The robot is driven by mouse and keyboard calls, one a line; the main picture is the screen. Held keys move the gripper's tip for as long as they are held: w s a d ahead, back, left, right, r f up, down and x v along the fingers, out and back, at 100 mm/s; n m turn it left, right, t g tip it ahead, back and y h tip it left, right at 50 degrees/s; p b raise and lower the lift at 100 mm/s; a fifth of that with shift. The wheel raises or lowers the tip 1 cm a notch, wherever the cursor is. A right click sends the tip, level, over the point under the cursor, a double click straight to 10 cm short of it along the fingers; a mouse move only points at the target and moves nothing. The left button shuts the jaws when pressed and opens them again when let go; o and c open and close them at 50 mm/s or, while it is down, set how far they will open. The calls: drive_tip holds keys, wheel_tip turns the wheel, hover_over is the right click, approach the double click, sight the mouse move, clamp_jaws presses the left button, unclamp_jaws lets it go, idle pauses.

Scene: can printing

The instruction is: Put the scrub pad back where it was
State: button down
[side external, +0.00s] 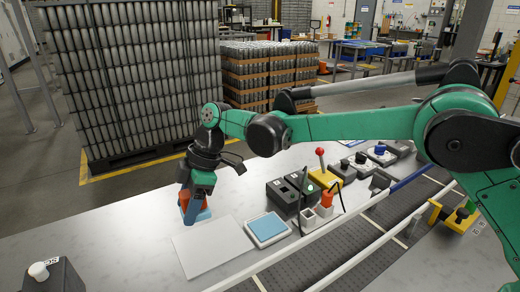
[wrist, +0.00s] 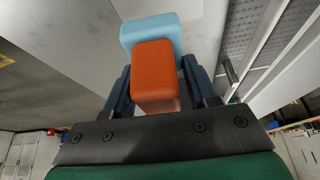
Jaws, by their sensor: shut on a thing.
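The scrub pad has an orange grip block (wrist: 155,75) and a light blue pad (wrist: 150,28) at its far end. My gripper (wrist: 158,88) is shut on the orange block, with one dark finger on each side. In the side external view my gripper (side external: 195,203) points down, with the scrub pad's blue part (side external: 203,216) low at the table surface. I cannot tell whether it touches the table. It is just left of and behind a flat light grey plate (side external: 213,246). My fingers partly hide the orange block there.
A white-rimmed tray with a blue face (side external: 267,229) lies right of the plate. Dark boxes (side external: 284,194), a red-knobbed lever (side external: 321,155) and a conveyor (side external: 330,252) are farther right. A dark box with a white knob (side external: 50,275) stands front left. The table's left side is clear.

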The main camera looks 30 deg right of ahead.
sight(234, 205)
drive_tip(key=w+d+m+t, duration=0.1)
drive_tip(key=w+d+m, duration=0.15)
drive_tip(key=d, duration=0.45)
drive_tip(key=w+d+m, duration=0.1)
drive_tip(key=w+d, duration=0.3)
drive_tip(key=d, duration=0.2)
drive_tip(key=f, duration=0.8)
drive_tip(key=shift+w+d+f, duration=0.1)
drive_tip(key=shift+d, duration=0.15)
drive_tip(key=shift+f, duration=0.1)
drive_tip(key=shift+c, duration=1.3)
unclamp_jaws()
